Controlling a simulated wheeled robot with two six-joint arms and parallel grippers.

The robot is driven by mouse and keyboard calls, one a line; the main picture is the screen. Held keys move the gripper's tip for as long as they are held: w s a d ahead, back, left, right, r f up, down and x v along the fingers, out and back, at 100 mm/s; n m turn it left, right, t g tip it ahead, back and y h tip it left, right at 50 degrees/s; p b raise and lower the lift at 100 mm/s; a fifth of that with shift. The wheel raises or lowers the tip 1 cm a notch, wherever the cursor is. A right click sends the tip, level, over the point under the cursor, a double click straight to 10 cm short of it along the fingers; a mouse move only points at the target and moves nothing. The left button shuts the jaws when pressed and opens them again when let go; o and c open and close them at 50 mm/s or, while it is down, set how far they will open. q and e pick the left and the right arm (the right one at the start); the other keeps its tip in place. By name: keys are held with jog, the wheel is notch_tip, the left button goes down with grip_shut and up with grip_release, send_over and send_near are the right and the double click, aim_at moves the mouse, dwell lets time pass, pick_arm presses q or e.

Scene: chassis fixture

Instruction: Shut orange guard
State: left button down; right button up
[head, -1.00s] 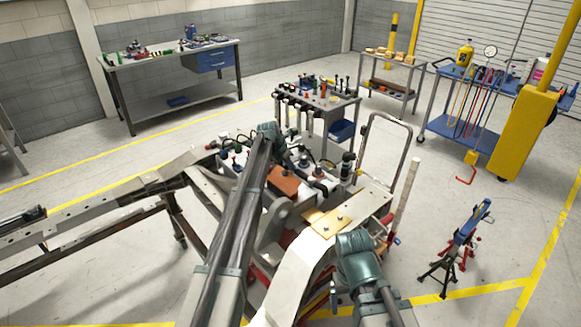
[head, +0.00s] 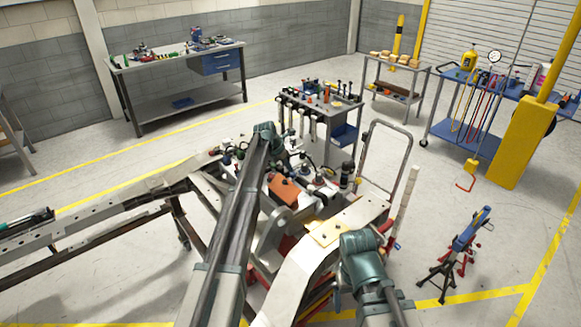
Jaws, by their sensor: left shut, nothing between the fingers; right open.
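The orange guard (head: 283,187) is a small orange-brown plate among the fittings on the chassis fixture (head: 300,278), near the middle of the head view. I cannot tell how far open it stands. My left arm reaches up across the fixture, and my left gripper (head: 291,157) is just beyond the guard, shut and empty. Its fingertips are small and dark against the clutter, and I cannot tell whether they touch anything. My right gripper (head: 345,290) is low in the view, near the pale fixture beam, open and apart from the guard. Its fingers are largely hidden by its wrist.
A tool cart (head: 335,104) stands behind the fixture, with a metal hand-truck frame (head: 408,150) to its right. A long rail (head: 100,215) extends left. A blue-topped stand (head: 470,233) is at right. Dark fittings crowd the guard; the floor at far left and right is mostly clear.

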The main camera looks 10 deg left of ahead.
pick_arm(q)
notch_tip(320, 180, up, 8)
jog(key=w+p, duration=0.1)
jog(key=p, duration=0.5)
jog(key=shift+d+p, duration=0.3)
jog(key=shift+f, duration=0.15)
jog(key=s+a+m+t+b, duration=0.1)
jog(key=s+a+m, duration=0.6)
jog(key=m, duration=1.1)
jog(key=s+b, duration=0.1)
jog(key=s, duration=0.1)
jog(key=shift+s+a+f+h, duration=0.15)
jog(key=shift+s+f+h, duration=0.25)
jog(key=shift+f, duration=0.1)
